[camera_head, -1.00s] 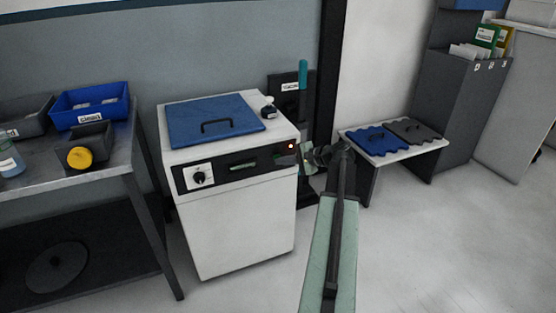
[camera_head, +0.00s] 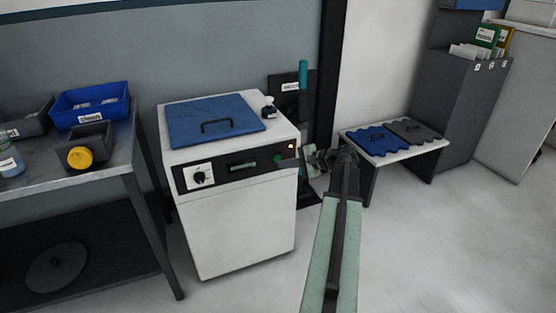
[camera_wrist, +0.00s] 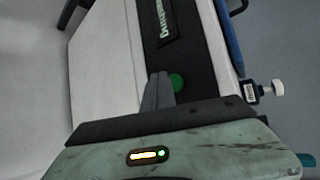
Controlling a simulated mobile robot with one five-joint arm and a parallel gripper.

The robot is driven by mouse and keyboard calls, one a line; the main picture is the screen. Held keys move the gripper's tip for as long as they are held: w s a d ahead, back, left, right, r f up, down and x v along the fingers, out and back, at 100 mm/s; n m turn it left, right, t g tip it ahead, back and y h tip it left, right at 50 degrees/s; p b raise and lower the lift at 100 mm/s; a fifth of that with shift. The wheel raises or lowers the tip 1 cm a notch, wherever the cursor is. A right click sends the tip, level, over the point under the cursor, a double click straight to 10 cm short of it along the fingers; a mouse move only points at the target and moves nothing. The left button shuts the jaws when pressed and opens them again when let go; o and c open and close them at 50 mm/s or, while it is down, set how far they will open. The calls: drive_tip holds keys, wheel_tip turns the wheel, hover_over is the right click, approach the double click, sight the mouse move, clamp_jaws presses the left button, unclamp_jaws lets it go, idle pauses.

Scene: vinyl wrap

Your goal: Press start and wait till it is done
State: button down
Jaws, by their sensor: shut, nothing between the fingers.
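The white machine (camera_head: 240,225) has a blue lid with a black handle, closed on top. Its black front panel holds a dial (camera_head: 200,177), a small display (camera_head: 242,166), a green button (camera_head: 277,158) and a small lit lamp (camera_head: 291,147). In the wrist view the display (camera_wrist: 157,20) carries pale green text that looks like "Running". My gripper (camera_head: 312,160) is just right of the panel, apart from the button in the head view. In the wrist view its shut, empty fingers (camera_wrist: 157,91) are beside the green button (camera_wrist: 177,83).
A workbench (camera_head: 60,180) with blue and grey bins and a yellow-capped item stands left. A low table (camera_head: 430,147) with blue and dark wavy-edged pieces is to the right. The floor at right is clear.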

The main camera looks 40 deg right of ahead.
drive_tip(key=s, duration=0.1)
drive_tip(key=s+a, duration=0.1)
drive_tip(key=s, duration=0.2)
drive_tip(key=shift+s+a, duration=0.25)
drive_tip(key=shift+a, duration=0.15)
